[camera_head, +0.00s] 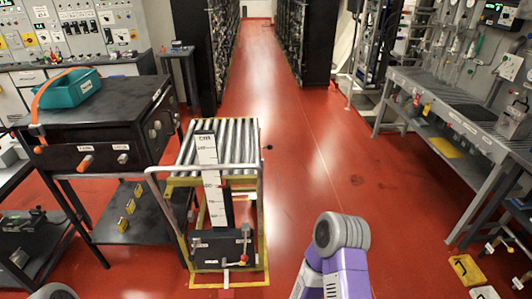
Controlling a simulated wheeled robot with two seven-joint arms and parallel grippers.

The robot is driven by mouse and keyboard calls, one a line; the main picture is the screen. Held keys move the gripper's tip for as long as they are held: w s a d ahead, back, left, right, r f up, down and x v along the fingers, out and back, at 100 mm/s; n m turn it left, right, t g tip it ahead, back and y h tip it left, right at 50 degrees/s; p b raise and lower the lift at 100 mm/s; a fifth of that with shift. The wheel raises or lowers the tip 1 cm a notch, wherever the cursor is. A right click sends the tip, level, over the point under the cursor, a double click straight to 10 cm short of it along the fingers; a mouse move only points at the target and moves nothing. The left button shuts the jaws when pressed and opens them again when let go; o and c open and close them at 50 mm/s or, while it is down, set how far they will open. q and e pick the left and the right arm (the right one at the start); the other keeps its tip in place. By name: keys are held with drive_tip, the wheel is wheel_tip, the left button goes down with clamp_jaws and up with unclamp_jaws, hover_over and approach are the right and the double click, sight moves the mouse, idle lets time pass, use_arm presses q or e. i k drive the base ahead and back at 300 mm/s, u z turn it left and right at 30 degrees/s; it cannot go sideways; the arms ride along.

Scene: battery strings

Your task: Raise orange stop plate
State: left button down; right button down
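A roller cart with grey rollers (239,140) stands left of the middle, inside a yellow floor outline. A white upright scale (208,165) with dark marks rises at its near end, above a dark box (217,246). A small red knob (243,258) sits on a lever at the right of this box. I cannot make out an orange stop plate on the cart for sure. A purple and grey part of my arm (345,260) comes in from the bottom, right of the cart. Neither of my grippers shows.
A black workbench (106,104) with a teal basket (72,88) and an orange curved handle stands left of the cart. A grey bench (450,110) runs along the right. The red floor aisle (285,110) between them is clear, with dark racks at the back.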

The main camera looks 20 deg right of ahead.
sight(270, 147)
drive_tip(key=z, duration=2.2)
drive_tip(key=i, duration=1.4)
drive_tip(key=u, duration=1.45)
drive_tip(key=i, duration=1.85)
drive_tip(key=u, duration=0.9)
